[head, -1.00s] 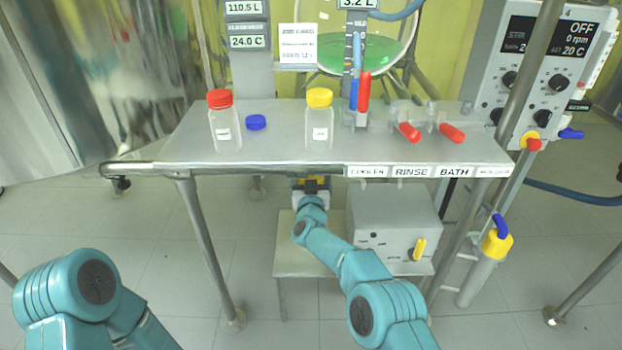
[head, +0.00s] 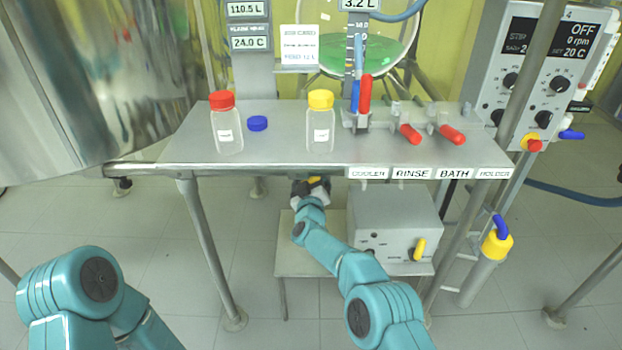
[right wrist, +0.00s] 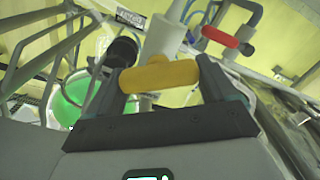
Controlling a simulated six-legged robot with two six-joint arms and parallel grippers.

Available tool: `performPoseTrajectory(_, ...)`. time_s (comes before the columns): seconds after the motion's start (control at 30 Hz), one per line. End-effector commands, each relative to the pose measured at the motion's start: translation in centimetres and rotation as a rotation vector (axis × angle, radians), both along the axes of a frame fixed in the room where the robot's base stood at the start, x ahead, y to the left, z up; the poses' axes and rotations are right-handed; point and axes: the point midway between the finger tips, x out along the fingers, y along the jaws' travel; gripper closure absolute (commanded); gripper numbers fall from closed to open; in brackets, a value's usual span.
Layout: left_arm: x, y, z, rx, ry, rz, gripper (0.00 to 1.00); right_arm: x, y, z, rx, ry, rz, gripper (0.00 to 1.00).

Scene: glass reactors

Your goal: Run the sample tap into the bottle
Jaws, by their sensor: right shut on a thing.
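My right gripper (right wrist: 162,85) is shut on a yellow tap handle (right wrist: 158,76), with one finger at each end of it. In the head view this gripper (head: 312,188) is just below the bench's front edge, which hides much of it, and a bit of yellow shows there. A pale pipe or tap body (right wrist: 164,38) rises behind the handle. A clear bottle with a red cap (head: 227,130) and one with a yellow cap (head: 320,128) stand upright on the bench. A loose blue cap (head: 257,123) lies between them. I cannot see any liquid running. My left gripper is out of view.
The steel bench (head: 265,155) has red-handled valves (head: 410,133) at its right. Below it, a grey box (head: 395,225) with a yellow lever sits on a low stand. A large steel vessel (head: 70,80) is at left, a control panel (head: 545,70) at right.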

Motion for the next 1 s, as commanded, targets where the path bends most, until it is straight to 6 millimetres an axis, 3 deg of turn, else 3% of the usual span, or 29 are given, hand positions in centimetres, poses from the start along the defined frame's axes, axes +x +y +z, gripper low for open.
performPoseTrajectory(0.6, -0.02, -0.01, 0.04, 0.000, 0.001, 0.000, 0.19, -0.01, 0.02, -0.10, -0.051, 0.001, -0.001, 0.45)
performPoseTrajectory(0.63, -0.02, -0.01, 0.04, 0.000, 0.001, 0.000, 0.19, -0.01, 0.02, -0.10, -0.050, 0.001, -0.001, 0.12)
performPoseTrajectory(0.67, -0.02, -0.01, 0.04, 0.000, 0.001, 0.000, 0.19, -0.01, 0.02, -0.10, -0.050, 0.001, -0.001, 0.02)
performPoseTrajectory(1.0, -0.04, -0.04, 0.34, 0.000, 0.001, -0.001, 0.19, -0.24, 0.04, 0.05, -0.050, 0.002, 0.000, 0.00)
